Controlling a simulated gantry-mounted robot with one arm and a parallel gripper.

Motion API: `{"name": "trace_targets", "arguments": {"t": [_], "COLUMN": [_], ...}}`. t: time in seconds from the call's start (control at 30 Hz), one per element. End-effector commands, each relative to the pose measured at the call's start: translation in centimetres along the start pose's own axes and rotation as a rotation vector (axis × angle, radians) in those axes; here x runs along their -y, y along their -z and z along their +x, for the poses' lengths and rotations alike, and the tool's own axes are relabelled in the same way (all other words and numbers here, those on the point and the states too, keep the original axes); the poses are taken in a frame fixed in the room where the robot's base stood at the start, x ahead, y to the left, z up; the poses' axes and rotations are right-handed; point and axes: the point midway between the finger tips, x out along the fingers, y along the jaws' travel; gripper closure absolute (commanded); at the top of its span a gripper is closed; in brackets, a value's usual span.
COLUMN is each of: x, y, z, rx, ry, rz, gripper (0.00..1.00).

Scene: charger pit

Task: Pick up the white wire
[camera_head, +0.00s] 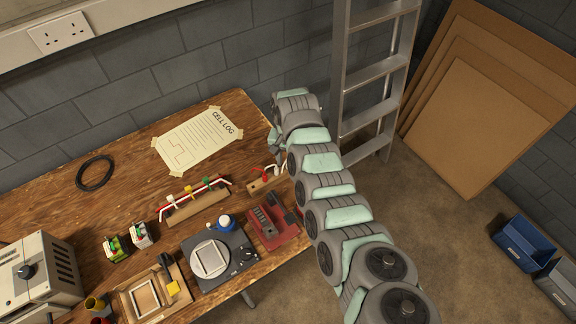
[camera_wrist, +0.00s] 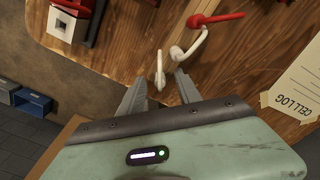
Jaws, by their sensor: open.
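The white wire (camera_wrist: 192,48) shows in the wrist view as a thick, bent white piece by the red wire (camera_wrist: 215,19). A narrow upright white piece (camera_wrist: 160,70) shows just left of it, in the gap between my fingertips; I cannot tell if it is part of the same wire. My gripper (camera_wrist: 161,74) is open, with one finger on each side of that gap, and nothing is clamped. In the head view the white wire (camera_head: 282,168) shows small at a wooden block (camera_head: 266,182) near the table's right edge, below the end of my arm.
The wooden table (camera_head: 130,160) holds a rail with coloured wires (camera_head: 196,202), a red tool (camera_head: 272,222), a dark plate device (camera_head: 218,258) and the taped cell log sheet (camera_head: 198,138). A ladder (camera_head: 341,90) stands behind my arm.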

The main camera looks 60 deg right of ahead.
Motion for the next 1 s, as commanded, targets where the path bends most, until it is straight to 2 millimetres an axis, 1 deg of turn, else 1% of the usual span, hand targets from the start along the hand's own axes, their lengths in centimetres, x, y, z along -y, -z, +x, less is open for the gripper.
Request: {"name": "trace_targets", "arguments": {"t": [0.03,0.1,0.33,0.37,0.83,1.0], "x": [-0.08,-0.11,-0.06,-0.05,-0.02,-0.02], "y": [0.04,-0.02,0.0,0.01,0.04,0.04], "z": [0.52,0.93,0.98,0.97,0.92,0.92], "rx": [0.0,0.001,0.0,0.0,-0.001,-0.001], "ry": [-0.001,-0.001,0.0,0.0,0.001,0.001], "rz": [0.0,0.0,0.001,0.001,0.0,0.0], "gripper": [0.59,0.59,0.59,0.61,1.0,1.0]}}
